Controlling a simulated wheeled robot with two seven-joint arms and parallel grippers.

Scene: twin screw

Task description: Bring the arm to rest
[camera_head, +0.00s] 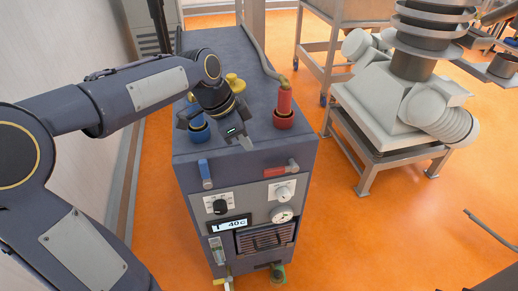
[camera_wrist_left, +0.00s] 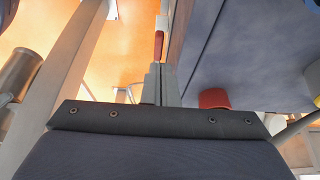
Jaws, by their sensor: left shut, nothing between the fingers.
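My left arm (camera_head: 150,90) comes in from the left and reaches over a blue-grey machine cabinet (camera_head: 225,60). My left gripper (camera_head: 246,143) is above the cabinet's top near its front edge, between a blue fitting (camera_head: 197,122) and a red fitting (camera_head: 283,103). Its fingers are shut and empty; they also show together in the left wrist view (camera_wrist_left: 163,85). Whether the gripper touches the cabinet cannot be told. A yellow fitting (camera_head: 236,82) stands behind the wrist, partly hidden. My right gripper does not show.
The cabinet's front has a blue handle (camera_head: 206,174), a red handle (camera_head: 282,170), a display (camera_head: 230,226) and a gauge (camera_head: 282,214). White equipment (camera_head: 385,115) stands on a metal frame at right. A wall (camera_head: 75,35) is at left. Orange floor (camera_head: 370,235) is clear at front right.

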